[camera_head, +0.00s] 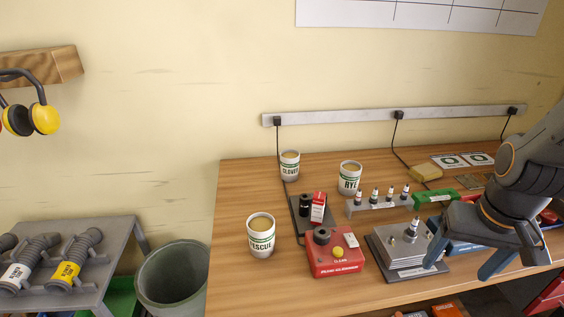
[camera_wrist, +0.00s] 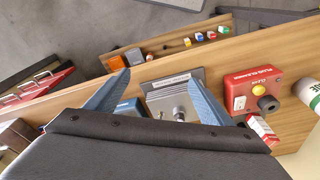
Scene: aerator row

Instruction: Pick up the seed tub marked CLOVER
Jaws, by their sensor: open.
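The seed tub marked CLOVER (camera_head: 290,165) stands upright at the back left of the wooden bench, a white cup with green lettering and tan contents. The tub marked RYE (camera_head: 350,178) stands to its right. A tub whose label reads like FESCUE (camera_head: 261,236) stands at the front left; a white tub also shows at the right edge of the wrist view (camera_wrist: 310,92). My gripper (camera_head: 460,270) is open and empty at the right, above the bench's front part and well away from the CLOVER tub. Its two blue fingers also show in the wrist view (camera_wrist: 155,90).
A red plug cleaner (camera_head: 336,254) and a grey plate block (camera_head: 407,251) stand near the bench front. A rack of spark plugs (camera_head: 378,203) and a black stand with a red-and-white box (camera_head: 318,207) lie between my gripper and CLOVER. A cable hangs beside CLOVER.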

